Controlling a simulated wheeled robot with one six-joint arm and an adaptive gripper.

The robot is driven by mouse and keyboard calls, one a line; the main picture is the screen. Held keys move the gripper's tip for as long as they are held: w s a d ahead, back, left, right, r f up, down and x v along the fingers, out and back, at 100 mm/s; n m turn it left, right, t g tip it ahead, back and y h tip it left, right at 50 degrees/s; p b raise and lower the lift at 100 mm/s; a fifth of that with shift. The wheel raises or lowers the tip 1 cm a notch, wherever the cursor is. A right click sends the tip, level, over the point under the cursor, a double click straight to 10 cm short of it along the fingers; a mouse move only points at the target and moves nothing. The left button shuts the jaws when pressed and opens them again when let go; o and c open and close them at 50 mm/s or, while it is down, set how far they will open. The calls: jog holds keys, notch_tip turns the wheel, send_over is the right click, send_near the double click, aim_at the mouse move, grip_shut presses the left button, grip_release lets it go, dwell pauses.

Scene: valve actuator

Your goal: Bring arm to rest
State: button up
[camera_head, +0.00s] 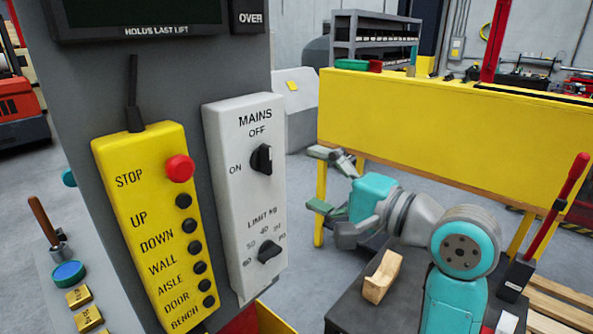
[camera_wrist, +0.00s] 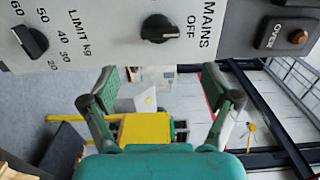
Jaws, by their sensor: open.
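My gripper (camera_head: 322,180) is open and empty in the head view, its fingers pointing left towards the grey control column. In the wrist view my gripper (camera_wrist: 160,80) also shows open, with its two fingers spread wide and nothing between them. The white switch panel (camera_head: 237,215) is to the left of the gripper, with a clear gap in the head view. Its black MAINS knob (camera_head: 261,159) and its LIMIT kg knob (camera_head: 270,251) show; the MAINS knob (camera_wrist: 157,28) is also in the wrist view, beyond the fingertips.
A yellow pendant (camera_head: 155,225) with a red STOP button hangs on the column. A lever (camera_head: 43,218) stands at lower left. A yellow bench (camera_head: 440,125) is behind my arm. A wooden block (camera_head: 381,278) and a red-handled lever (camera_head: 565,190) are near my arm.

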jog(key=shift+v, duration=0.8)
jog(key=s+d+f+m+t+h, duration=0.1)
jog(key=s+d+f+t+h, duration=0.2)
jog(key=f, duration=0.8)
jog(key=s+d+f+h, duration=0.4)
jog(key=s+f, duration=0.1)
jog(key=f, duration=0.7)
jog(key=s+d+f+m+t+h, duration=0.1)
jog(key=s+d+f+t+h, duration=0.2)
jog(key=f, duration=0.8)
jog(key=s+d+f+n+g+h, duration=0.1)
jog(key=s+d+f+n+h, duration=0.15)
jog(key=s, duration=0.55)
jog(key=s+d+f+n+g+h, duration=0.1)
jog(key=s+d+f, duration=0.25)
jog(key=s, duration=0.35)
jog(key=s+r+n, duration=0.1)
jog(key=s+n, duration=0.5)
jog(key=s, duration=1.1)
jog(key=shift+d+h, duration=0.15)
jog(key=shift+h, duration=0.2)
jog(key=shift+r, duration=0.1)
